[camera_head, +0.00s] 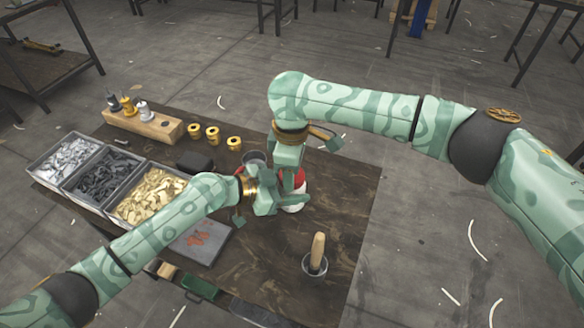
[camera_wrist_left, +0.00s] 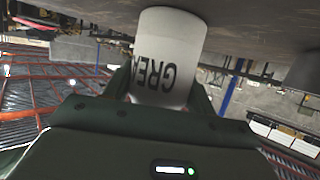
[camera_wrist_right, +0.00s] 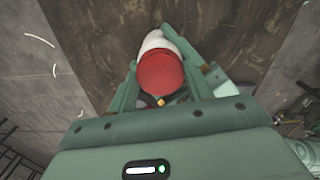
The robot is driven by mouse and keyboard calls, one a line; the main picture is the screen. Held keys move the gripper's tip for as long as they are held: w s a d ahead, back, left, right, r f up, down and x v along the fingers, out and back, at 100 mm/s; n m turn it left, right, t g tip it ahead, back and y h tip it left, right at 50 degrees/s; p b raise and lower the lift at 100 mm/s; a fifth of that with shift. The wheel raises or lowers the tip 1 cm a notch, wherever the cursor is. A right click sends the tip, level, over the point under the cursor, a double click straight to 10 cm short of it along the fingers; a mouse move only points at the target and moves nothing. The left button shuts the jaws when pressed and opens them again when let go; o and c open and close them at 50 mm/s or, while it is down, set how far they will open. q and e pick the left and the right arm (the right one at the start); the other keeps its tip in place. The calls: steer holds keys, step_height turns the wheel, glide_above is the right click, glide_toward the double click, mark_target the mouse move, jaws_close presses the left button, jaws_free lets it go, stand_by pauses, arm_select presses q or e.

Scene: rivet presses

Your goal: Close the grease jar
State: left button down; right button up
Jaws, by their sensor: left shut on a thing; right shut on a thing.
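The grease jar (camera_head: 293,207) is a white cylinder on the brown table. Its dark lettering "GREA" shows in the left wrist view (camera_wrist_left: 168,55). My left gripper (camera_head: 278,203) is shut around its side; the fingers flank the jar in the left wrist view (camera_wrist_left: 163,92). The red lid (camera_head: 300,178) is at the top of the jar, partly hidden by my right gripper (camera_head: 291,182). In the right wrist view the lid (camera_wrist_right: 160,74) lies between the fingers of my shut right gripper, with the white jar (camera_wrist_right: 155,40) directly beneath. I cannot tell whether the lid is seated.
Grey trays of metal parts (camera_head: 150,197) stand at the left. A wooden block with spools (camera_head: 143,124) and several gold spools (camera_head: 212,134) are behind. A cup with a wooden-handled tool (camera_head: 315,263) stands in front. The table's right side (camera_head: 350,195) is clear.

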steer(key=o, duration=1.1)
steer(key=shift+o, duration=0.2)
step_height(320, 180, up, 12)
arm_select(q)
steer(key=shift+c, duration=2.1)
jaws_free()
steer(key=v, duration=1.6)
steer(key=shift+r+p, duration=0.15)
steer(key=shift+p, duration=0.15)
arm_select(e)
steer(key=shift+r, duration=0.4)
